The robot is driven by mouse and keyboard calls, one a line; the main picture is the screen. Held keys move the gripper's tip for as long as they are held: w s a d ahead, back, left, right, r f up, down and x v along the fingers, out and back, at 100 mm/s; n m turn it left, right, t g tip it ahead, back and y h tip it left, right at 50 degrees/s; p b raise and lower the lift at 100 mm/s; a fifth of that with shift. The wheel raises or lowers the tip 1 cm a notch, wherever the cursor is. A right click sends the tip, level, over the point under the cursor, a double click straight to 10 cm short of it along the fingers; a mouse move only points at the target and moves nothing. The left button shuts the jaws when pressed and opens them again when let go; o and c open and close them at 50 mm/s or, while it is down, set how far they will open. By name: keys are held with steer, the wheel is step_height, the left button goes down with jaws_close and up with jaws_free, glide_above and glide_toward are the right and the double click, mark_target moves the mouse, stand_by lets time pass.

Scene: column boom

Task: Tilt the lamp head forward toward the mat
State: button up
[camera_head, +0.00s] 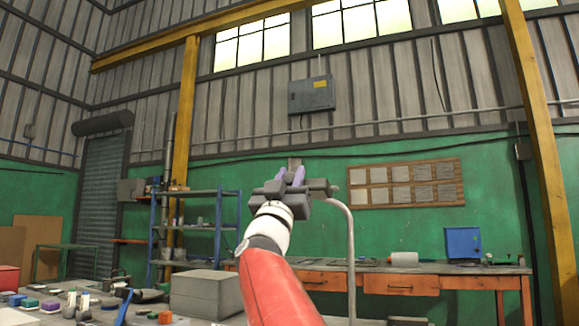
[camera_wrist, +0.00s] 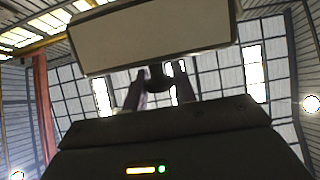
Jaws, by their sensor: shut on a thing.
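My gripper (camera_head: 290,175) is raised in front of the back wall in the head view, its two purple fingers pointing up. The wrist view shows the fingers (camera_wrist: 160,88) shut on a dark knob or stem (camera_wrist: 159,77). Just beyond it is a wide pale panel with a dark rim, which looks like the lamp head (camera_wrist: 155,42), slightly tilted in the picture. In the head view the lamp head is mostly hidden behind my gripper. A curved grey pole (camera_head: 351,250) rises at the right and bends toward my gripper. I cannot make out the mat.
A grey block (camera_head: 205,293) and several small coloured items stand on a bench at the lower left. A blue shelf rack (camera_head: 197,225) stands behind. A long workbench (camera_head: 400,283) with orange drawers runs along the green wall, carrying a blue box (camera_head: 463,243).

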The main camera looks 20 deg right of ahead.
steer(key=shift+r+g+y+p, duration=0.3)
steer(key=shift+r+p, duration=0.1)
steer(key=shift+p, duration=0.15)
steer(key=shift+d+f, duration=0.1)
steer(key=shift+f, duration=0.1)
steer(key=o, duration=1)
steer(key=shift+c, duration=0.2)
steer(key=b+v, duration=0.3)
steer(key=v, duration=0.4)
steer(key=shift+a+f, duration=0.25)
steer(key=shift+f, duration=0.05)
steer(key=shift+s, duration=0.15)
